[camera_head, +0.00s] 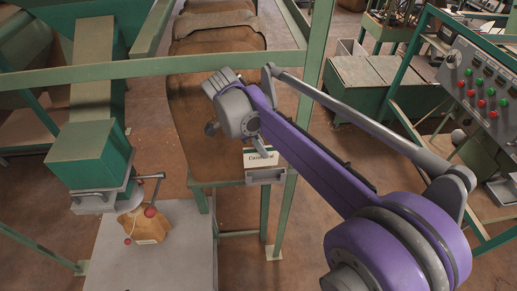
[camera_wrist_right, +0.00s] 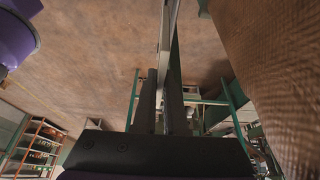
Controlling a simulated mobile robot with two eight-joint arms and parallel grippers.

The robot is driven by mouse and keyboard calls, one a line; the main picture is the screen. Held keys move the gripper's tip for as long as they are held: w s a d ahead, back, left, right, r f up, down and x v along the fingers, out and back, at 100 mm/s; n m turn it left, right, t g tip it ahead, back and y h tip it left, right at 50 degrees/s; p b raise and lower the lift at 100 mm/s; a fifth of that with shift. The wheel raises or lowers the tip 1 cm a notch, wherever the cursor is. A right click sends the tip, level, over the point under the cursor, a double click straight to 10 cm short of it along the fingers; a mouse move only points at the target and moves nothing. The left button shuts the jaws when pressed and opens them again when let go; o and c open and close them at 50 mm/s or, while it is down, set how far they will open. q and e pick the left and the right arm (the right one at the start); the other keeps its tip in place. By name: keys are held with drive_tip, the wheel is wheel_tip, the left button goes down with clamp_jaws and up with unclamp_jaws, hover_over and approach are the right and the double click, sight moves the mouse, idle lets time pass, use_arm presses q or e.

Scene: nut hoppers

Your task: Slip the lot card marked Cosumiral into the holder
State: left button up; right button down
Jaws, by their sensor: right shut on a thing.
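The lot card (camera_head: 261,159) is white with a dark green edge. Its printed word is partly hidden by my gripper, and only its first letters show. My right gripper (camera_head: 260,147) is shut on the card from above. In the right wrist view the card (camera_wrist_right: 165,35) shows edge-on as a thin strip between the two dark fingers of the gripper (camera_wrist_right: 162,100). The grey metal holder (camera_head: 266,177) is on the green frame, directly below the card in the head view. I cannot tell whether the card's lower edge is inside it. My left gripper is not in view.
A green post (camera_head: 310,100) and crossbar (camera_head: 150,67) stand close to my right arm. A brown sack (camera_head: 200,100) hangs behind the holder. At left, a hopper spout (camera_head: 95,155) stands over a small bag (camera_head: 147,222) on a grey table (camera_head: 185,265). A button panel (camera_head: 480,85) is at right.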

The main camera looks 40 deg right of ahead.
drive_tip(key=shift+d, duration=0.4)
use_arm(q)
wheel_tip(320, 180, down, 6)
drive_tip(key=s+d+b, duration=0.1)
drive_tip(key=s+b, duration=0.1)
drive_tip(key=b, duration=0.2)
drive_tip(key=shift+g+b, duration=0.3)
drive_tip(key=shift+b, duration=0.1)
use_arm(e)
drive_tip(key=shift+d+f, duration=0.15)
drive_tip(key=shift+f, duration=1.25)
drive_tip(key=shift+d+f, duration=0.2)
drive_tip(key=shift+f, duration=1.25)
drive_tip(key=shift+d+f, duration=0.15)
drive_tip(key=shift+f, duration=1.25)
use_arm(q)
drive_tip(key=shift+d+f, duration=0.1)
use_arm(e)
drive_tip(key=c, duration=0.9)
unclamp_jaws()
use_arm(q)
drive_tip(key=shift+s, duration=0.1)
